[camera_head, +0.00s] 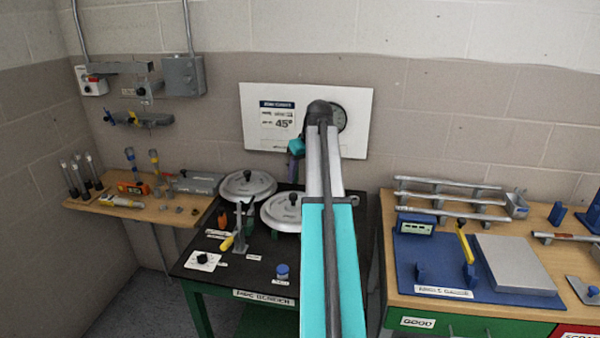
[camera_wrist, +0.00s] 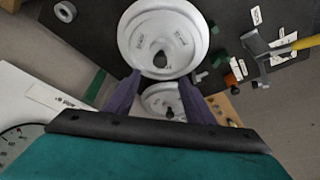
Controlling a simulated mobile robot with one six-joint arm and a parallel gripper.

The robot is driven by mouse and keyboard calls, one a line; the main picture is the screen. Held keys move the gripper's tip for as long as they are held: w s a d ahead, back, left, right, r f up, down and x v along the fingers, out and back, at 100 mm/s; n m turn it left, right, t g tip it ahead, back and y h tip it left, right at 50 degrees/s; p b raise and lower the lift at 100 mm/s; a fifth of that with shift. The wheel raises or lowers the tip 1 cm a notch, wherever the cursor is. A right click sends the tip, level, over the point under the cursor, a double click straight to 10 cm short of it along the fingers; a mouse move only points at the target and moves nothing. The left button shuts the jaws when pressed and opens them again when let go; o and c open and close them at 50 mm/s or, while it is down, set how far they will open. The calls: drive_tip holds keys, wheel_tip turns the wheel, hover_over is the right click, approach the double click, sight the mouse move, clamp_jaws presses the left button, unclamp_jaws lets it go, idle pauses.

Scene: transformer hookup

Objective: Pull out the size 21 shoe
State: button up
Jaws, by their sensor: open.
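Two pale grey round shoes with dark central knobs sit on the black bench top. One shoe (camera_head: 246,190) is at the back left; the other shoe (camera_head: 274,214) is nearer, partly hidden by my arm. In the wrist view the nearer shoe (camera_wrist: 140,30) is above and the back one (camera_wrist: 150,98) is below, partly covered by my fingers. Their size marks are too small to read, so I cannot tell which is size 21. My gripper (camera_head: 293,160) is open and empty, near the wall panel behind the shoes. Its purple fingertips show in the wrist view (camera_wrist: 160,79).
A clamp with a yellow handle (camera_head: 227,243), a white dial plate (camera_head: 203,261) and a blue-capped item (camera_head: 282,271) occupy the bench front. A wooden shelf (camera_head: 150,212) stands left; a wooden workbench (camera_head: 500,302) stands right. A sign panel (camera_head: 260,140) is on the wall.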

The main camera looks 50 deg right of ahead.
sight(294, 194)
drive_tip(key=shift+f, duration=0.15)
drive_tip(key=shift+p+x, duration=1.5)
drive_tip(key=shift+x, duration=5.25)
drive_tip(key=shift+w, duration=0.2)
clamp_jaws()
